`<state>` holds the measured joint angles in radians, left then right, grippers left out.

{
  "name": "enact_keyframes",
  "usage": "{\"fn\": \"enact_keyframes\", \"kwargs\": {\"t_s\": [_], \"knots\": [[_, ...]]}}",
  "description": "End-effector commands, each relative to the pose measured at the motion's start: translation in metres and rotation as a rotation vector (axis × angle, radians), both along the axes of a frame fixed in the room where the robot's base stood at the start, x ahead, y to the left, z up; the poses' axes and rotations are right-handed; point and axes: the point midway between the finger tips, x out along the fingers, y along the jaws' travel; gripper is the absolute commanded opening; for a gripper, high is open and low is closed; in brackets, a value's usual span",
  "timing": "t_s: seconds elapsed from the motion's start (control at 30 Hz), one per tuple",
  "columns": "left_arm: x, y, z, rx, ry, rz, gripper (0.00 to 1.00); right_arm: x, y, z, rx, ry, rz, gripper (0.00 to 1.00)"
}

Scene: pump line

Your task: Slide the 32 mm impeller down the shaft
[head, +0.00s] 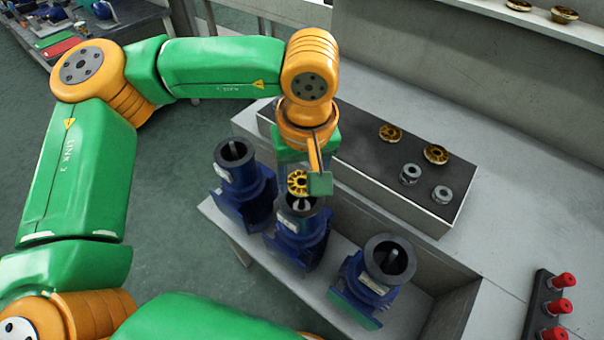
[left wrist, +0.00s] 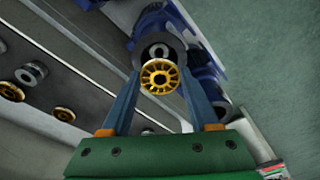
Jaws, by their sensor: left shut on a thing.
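My left gripper (left wrist: 160,82) is shut on a gold spoked impeller (left wrist: 159,76), one finger on each side of its rim. In the head view the impeller (head: 298,182) is at the top of the middle blue pump (head: 297,238), by the upright shaft (head: 303,203). In the left wrist view the dark pump opening (left wrist: 172,50) lies behind and beyond the impeller. I cannot tell whether the impeller's bore is around the shaft. The gripper (head: 312,180) partly hides the far side. My right gripper is not in view.
Blue pumps stand left (head: 242,185) and right (head: 370,280) of the middle one. A raised dark-topped platform (head: 350,160) behind holds gold impellers (head: 436,154) and grey rings (head: 410,174). A rack with red-topped pieces (head: 562,306) stands at right.

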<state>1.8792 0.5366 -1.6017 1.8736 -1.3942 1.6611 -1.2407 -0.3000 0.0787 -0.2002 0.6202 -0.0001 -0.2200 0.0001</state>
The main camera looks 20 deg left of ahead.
Motion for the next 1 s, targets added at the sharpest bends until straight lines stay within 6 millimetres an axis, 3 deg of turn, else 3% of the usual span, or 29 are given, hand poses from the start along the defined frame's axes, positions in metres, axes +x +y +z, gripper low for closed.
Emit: {"fn": "enact_keyframes", "kwargs": {"t_s": [0.2,0.23,0.37,0.67,1.0], "knots": [[0.0,0.0,0.0,0.001,-0.001,0.0,0.0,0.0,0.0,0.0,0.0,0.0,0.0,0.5],[0.0,0.0,0.0,0.001,-0.001,0.0,0.64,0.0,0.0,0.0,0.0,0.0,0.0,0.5],[0.0,0.0,0.0,0.001,-0.001,0.0,0.96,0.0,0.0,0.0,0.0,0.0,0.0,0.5],[0.0,0.0,0.002,0.0,-0.001,0.001,0.96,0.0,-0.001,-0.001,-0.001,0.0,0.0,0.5],[-0.006,-0.005,0.064,-0.001,-0.003,0.001,0.96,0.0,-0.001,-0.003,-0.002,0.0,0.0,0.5]]}}
